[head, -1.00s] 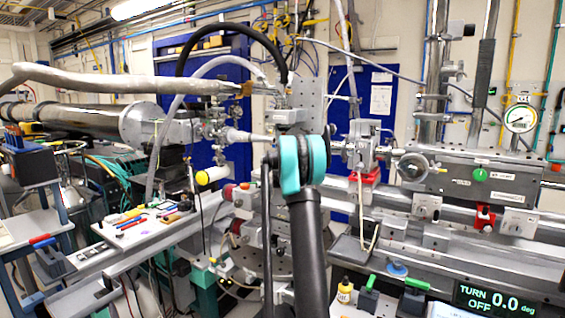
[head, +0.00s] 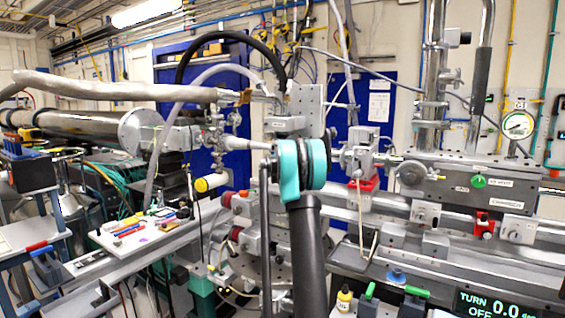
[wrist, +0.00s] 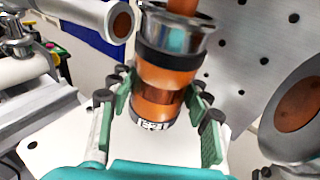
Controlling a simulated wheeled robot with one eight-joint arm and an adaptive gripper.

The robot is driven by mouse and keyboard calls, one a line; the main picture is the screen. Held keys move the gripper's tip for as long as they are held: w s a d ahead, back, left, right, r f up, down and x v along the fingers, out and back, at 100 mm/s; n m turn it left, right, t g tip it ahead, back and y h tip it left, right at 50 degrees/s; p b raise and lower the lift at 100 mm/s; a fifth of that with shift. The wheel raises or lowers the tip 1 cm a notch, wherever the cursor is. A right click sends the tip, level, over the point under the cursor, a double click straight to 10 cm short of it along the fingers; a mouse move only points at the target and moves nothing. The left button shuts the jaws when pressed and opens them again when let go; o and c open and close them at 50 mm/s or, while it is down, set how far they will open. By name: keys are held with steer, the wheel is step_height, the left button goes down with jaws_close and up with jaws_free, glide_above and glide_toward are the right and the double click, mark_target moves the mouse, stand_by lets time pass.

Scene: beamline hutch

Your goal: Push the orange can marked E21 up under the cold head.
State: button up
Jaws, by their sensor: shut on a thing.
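In the wrist view the orange can (wrist: 158,75), with a black band and a metal rim, stands nearly upright. Its black-and-white label (wrist: 153,125), at the lower end, reads E21. My gripper (wrist: 160,92) is shut on the can, its green pads on either side. An orange, copper-like rod (wrist: 183,5), seemingly the cold head's end, shows directly above the rim. I cannot tell whether it touches the can or reaches inside it. In the head view my own arm hides the gripper and the can.
In the wrist view a tube with a copper-coloured end (wrist: 120,20) lies upper left and a round flanged port (wrist: 300,110) lies close on the right. A perforated metal plate (wrist: 245,60) stands behind. In the head view a white tool tray (head: 120,245) is left of my arm.

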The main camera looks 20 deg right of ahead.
steer(key=shift+r, duration=0.5)
steer(key=shift+r, duration=0.9)
stand_by(1.9)
steer(key=o, duration=0.7)
steer(key=shift+o, duration=0.9)
steer(key=shift+o, duration=0.5)
steer(key=o, duration=0.4)
steer(key=shift+o, duration=0.2)
